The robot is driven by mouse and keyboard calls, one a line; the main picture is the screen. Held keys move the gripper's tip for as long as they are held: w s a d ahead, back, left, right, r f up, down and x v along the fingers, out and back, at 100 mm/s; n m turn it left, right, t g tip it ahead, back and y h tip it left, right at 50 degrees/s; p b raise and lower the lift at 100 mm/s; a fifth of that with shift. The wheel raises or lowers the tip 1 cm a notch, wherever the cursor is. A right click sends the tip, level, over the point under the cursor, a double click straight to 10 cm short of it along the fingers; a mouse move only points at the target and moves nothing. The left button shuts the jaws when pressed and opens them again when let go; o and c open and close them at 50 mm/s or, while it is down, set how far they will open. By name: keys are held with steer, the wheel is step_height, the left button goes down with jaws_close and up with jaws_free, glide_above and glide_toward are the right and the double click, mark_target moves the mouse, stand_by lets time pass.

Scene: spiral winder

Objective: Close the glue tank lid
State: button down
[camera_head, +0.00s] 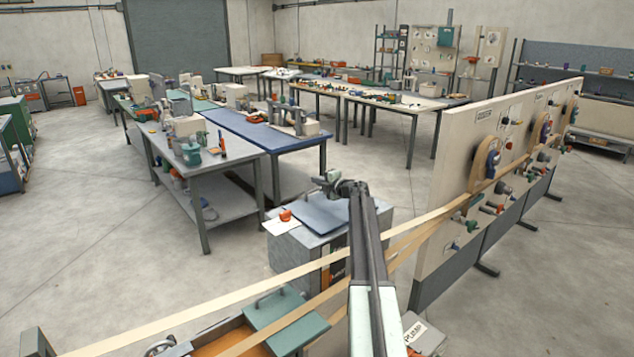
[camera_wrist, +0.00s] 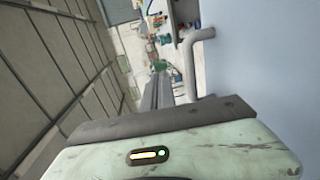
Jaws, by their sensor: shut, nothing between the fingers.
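A grey box-shaped tank (camera_head: 290,253) stands on the floor in the middle of the head view. A slate-blue lid (camera_head: 318,212) shows on its top; how far it is tilted is hard to tell. My gripper (camera_head: 332,181) is at the far end of my arm, just beyond the lid's far edge. In the wrist view a pale blue panel (camera_wrist: 265,60), likely the lid, fills the right side, with a bent grey handle (camera_wrist: 188,62) on it. My gripper's dark fingers (camera_wrist: 158,90) are shut and empty, left of the handle. Contact is unclear.
A trough with amber contents (camera_head: 228,340) and a teal cover (camera_head: 285,318) is at the bottom. Tan paper strips (camera_head: 250,290) run from it to the upright panel (camera_head: 460,150) at right. An orange-red item (camera_head: 285,215) lies beside the lid. Workbenches (camera_head: 262,130) stand behind.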

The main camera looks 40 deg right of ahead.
step_height(320, 180, up, 12)
steer(key=s+p, duration=0.2)
steer(key=p, duration=0.9)
steer(key=shift+s+d, duration=0.15)
steer(key=shift+s, duration=0.15)
